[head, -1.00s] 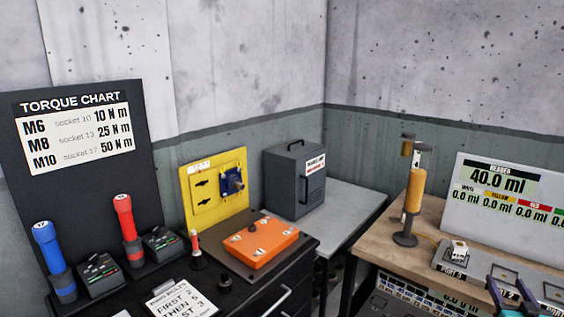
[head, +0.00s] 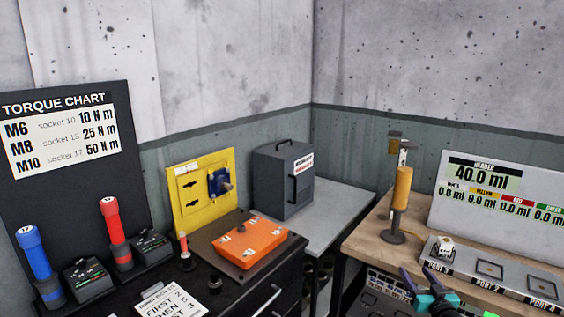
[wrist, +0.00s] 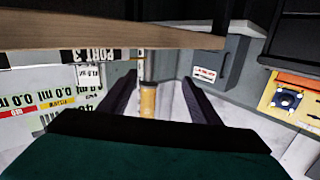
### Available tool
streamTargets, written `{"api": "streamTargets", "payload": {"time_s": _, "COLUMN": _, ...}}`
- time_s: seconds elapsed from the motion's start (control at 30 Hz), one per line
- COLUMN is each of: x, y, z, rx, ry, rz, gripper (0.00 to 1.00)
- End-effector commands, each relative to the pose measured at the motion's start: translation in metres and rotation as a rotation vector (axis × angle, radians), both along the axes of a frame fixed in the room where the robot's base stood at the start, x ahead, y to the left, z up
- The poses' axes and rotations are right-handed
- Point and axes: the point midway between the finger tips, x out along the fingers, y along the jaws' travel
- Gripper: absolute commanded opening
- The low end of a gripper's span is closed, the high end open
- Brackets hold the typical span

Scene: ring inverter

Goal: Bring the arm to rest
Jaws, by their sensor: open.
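My gripper (head: 418,277) shows at the lower right of the head view, in front of the wooden bench's front edge. In the wrist view its two dark fingers (wrist: 160,92) stand apart with nothing held between them. That view looks upside down. An amber cylinder on a stand (wrist: 148,100) appears between the fingers, but it is farther off in the background. In the head view this amber cylinder (head: 402,190) stands upright on the bench, apart from my gripper. Most of my arm is out of the head view.
The wooden bench (head: 368,235) carries a grey port strip (head: 465,262) and a reader panel (head: 500,200). A dark cabinet (head: 220,292) at left holds an orange box (head: 250,243), a yellow panel (head: 190,205) and torque drivers. A grey box (head: 283,180) stands in the corner.

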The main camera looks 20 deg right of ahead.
Motion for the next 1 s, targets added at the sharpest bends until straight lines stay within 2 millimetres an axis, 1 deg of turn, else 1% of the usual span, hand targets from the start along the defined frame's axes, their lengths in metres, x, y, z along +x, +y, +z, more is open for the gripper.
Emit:
{"api": "streamTargets", "payload": {"time_s": 0.03, "x": 0.013, "y": 0.018, "z": -0.008, "rx": 0.015, "ry": 0.002, "rz": 0.029, "gripper": 0.57}}
{"api": "streamTargets", "payload": {"time_s": 0.2, "x": 0.046, "y": 0.069, "z": -0.031, "rx": 0.065, "ry": 0.007, "rz": 0.097, "gripper": 0.57}}
{"api": "streamTargets", "payload": {"time_s": 0.3, "x": 0.063, "y": 0.096, "z": -0.046, "rx": 0.099, "ry": 0.014, "rz": 0.122, "gripper": 0.57}}
{"api": "streamTargets", "payload": {"time_s": 0.5, "x": 0.090, "y": 0.148, "z": -0.078, "rx": 0.160, "ry": 0.039, "rz": 0.147, "gripper": 0.57}}
{"api": "streamTargets", "payload": {"time_s": 0.67, "x": 0.106, "y": 0.188, "z": -0.107, "rx": 0.199, "ry": 0.075, "rz": 0.149, "gripper": 0.57}}
{"api": "streamTargets", "payload": {"time_s": 0.8, "x": 0.114, "y": 0.221, "z": -0.135, "rx": 0.227, "ry": 0.120, "rz": 0.137, "gripper": 0.57}}
{"api": "streamTargets", "payload": {"time_s": 0.87, "x": 0.116, "y": 0.235, "z": -0.149, "rx": 0.237, "ry": 0.144, "rz": 0.130, "gripper": 0.57}}
{"api": "streamTargets", "payload": {"time_s": 1.0, "x": 0.117, "y": 0.266, "z": -0.182, "rx": 0.255, "ry": 0.211, "rz": 0.107, "gripper": 0.57}}
